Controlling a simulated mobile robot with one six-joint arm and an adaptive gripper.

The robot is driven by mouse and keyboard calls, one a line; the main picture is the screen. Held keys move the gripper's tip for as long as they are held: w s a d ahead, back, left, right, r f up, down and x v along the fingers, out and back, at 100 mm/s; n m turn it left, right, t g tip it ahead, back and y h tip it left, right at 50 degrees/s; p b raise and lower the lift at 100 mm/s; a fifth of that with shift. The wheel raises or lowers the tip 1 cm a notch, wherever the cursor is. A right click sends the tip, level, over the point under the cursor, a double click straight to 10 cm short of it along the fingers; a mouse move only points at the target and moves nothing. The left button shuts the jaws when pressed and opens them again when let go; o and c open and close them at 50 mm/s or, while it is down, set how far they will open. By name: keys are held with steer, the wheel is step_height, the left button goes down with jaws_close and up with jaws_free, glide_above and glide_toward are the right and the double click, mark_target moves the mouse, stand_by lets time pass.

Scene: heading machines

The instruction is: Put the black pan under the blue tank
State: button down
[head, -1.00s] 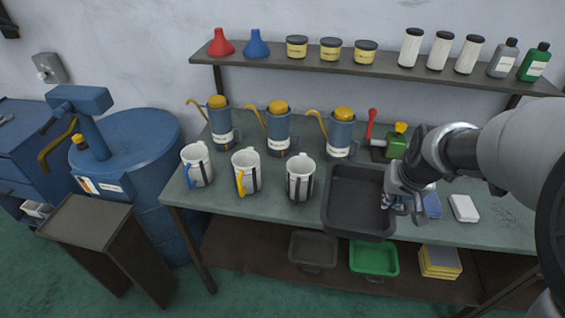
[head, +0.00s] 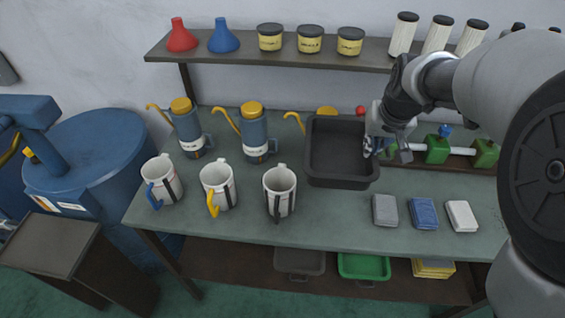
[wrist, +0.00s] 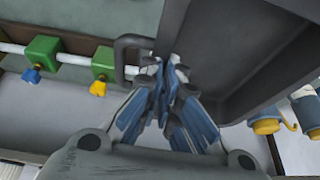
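The black pan (head: 342,180) is in the air over the workbench in the head view, behind and right of the mugs. My gripper (head: 372,147) is at the pan's right side. In the wrist view my gripper (wrist: 165,90) has its fingers closed together at the pan's edge, beside a loop handle (wrist: 128,42); the pan wall (wrist: 225,95) fills the upper right. The exact contact is partly hidden by the fingers. The blue tank (head: 95,170) stands on the floor left of the bench, with a blue head and a yellow-tipped tap.
A dark stand (head: 50,245) is in front of the tank. Mugs (head: 218,185) and blue oil cans (head: 255,132) stand on the bench (head: 330,230) between pan and tank. Small blocks (head: 424,212) lie at right. A grey tray (head: 300,260) and a green tray (head: 362,266) are below.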

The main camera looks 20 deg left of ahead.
steer(key=shift+s+r, duration=0.15)
steer(key=shift+s+d, duration=0.1)
steer(key=shift+s, duration=0.15)
step_height(320, 180, down, 20)
steer(key=b, duration=0.6)
steer(key=shift+b, duration=0.4)
steer(key=c, duration=1.8)
jaws_free()
